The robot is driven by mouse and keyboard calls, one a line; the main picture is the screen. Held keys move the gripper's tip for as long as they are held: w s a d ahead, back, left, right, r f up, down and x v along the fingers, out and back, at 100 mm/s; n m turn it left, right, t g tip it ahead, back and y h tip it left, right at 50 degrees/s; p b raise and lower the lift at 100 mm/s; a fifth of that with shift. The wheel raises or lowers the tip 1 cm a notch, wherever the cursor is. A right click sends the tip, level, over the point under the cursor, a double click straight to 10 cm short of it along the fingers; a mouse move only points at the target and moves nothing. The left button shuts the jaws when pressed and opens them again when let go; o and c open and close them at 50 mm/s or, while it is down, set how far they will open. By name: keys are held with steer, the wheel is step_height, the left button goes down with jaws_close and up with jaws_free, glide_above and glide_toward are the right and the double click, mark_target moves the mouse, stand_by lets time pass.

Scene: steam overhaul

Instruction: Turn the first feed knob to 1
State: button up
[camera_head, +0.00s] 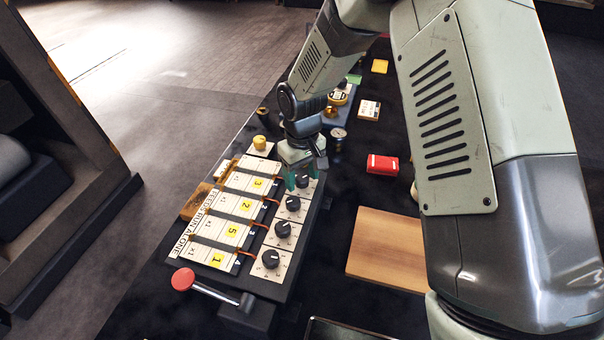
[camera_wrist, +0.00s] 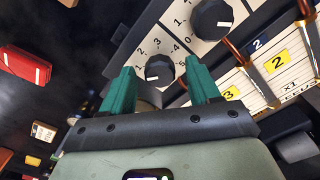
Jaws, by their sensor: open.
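A row of black feed knobs runs along the right side of the panel. In the head view the far knob (camera_head: 302,181) is beneath my gripper (camera_head: 303,170), with the second knob (camera_head: 293,203), third knob (camera_head: 283,229) and near knob (camera_head: 271,259) toward the front. No visible label tells which is first. In the wrist view my gripper (camera_wrist: 159,66) is open, its green fingers on either side of the far knob (camera_wrist: 158,69). That knob has a white pointer mark and printed numbers around it. Contact cannot be told. Another knob (camera_wrist: 211,20) is at the top.
White cards with yellow numbers 3 (camera_head: 257,183), 2 (camera_head: 246,205), 5 (camera_head: 232,230) and 1 (camera_head: 217,259) lie left of the knobs. A red-knobbed lever (camera_head: 183,279) projects at the front. A red box (camera_head: 382,165) and wooden board (camera_head: 391,249) lie right.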

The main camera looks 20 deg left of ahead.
mark_target(304, 178)
step_height(304, 178, up, 11)
stand_by(0.6)
steer(key=shift+f, duration=0.1)
steer(key=s+d+r+m+t, duration=0.2)
steer(key=s+d+r, duration=0.1)
steer(key=d+r, duration=0.55)
steer(key=s+d+r+m+t, duration=0.1)
steer(key=s+d+r+m, duration=0.2)
steer(key=d+r, duration=0.5)
steer(key=s+d+r+m+t, duration=0.1)
steer(key=s+d+r+m, duration=0.1)
steer(key=s+d, duration=0.2)
steer(key=s+d+r+m+t, duration=0.1)
steer(key=s+d, duration=0.4)
steer(key=s, duration=0.6)
steer(key=shift+s+d+r+m+t, duration=0.2)
steer(key=shift+d+r+m+t, duration=0.1)
steer(key=shift+r+m, duration=0.6)
